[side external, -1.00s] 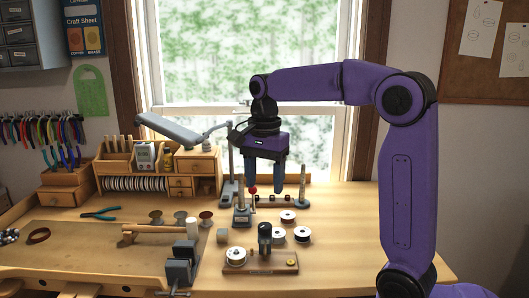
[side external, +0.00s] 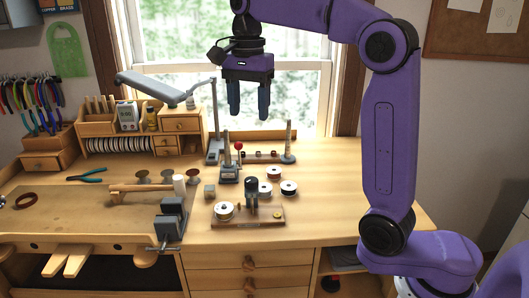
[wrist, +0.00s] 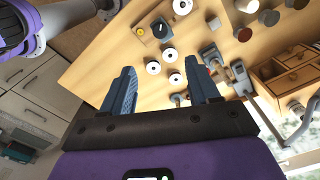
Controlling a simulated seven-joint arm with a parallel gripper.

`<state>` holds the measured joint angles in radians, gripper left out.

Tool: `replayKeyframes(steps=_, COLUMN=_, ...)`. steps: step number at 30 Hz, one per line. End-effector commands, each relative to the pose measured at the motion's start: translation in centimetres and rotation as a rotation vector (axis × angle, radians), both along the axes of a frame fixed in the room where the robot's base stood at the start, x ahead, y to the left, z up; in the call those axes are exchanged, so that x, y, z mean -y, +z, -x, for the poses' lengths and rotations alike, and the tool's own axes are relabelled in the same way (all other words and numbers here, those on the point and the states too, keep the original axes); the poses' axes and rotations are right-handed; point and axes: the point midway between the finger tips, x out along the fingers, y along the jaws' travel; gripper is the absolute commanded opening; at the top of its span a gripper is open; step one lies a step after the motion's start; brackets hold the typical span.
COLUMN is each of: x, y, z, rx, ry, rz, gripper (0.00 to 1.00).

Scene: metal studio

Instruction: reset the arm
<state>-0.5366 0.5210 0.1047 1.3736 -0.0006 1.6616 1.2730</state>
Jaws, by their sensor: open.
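My gripper (side external: 249,100) is open and empty. In the side view it hangs fingers-down in the air above the back of the workbench (side external: 335,190), in front of the window. In the wrist view the two blue fingers (wrist: 162,98) are spread apart with nothing between them. The bench with its spools shows beyond the fingertips there. My purple arm reaches over from the right.
Several spools (side external: 288,187) lie mid-bench near a wooden board (side external: 262,220) with a dark knob. A red-topped stand (side external: 229,168) and a thin upright post (side external: 288,140) stand below my gripper. A vise (side external: 171,218) is at the front edge. The bench's right side is clear.

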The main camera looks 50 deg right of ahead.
Motion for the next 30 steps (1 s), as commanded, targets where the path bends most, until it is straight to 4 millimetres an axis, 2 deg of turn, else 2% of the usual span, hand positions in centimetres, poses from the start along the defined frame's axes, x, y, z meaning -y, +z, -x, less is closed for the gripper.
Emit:
replayKeyframes(steps=7, x=-0.8, y=-0.8, z=0.0, rx=0.0, ry=0.107, rz=0.0, gripper=0.6)
replayKeyframes(steps=17, x=-3.1, y=-3.8, z=1.4, rx=0.005, ry=0.51, rz=0.0, gripper=0.6)
replayKeyframes(steps=23, x=-3.9, y=-5.8, z=3.4, rx=0.007, ry=0.761, rz=0.0, gripper=0.6)
replayKeyframes(steps=30, x=-4.2, y=-8.2, z=6.6, rx=0.01, ry=1.061, rz=0.0, gripper=0.6)
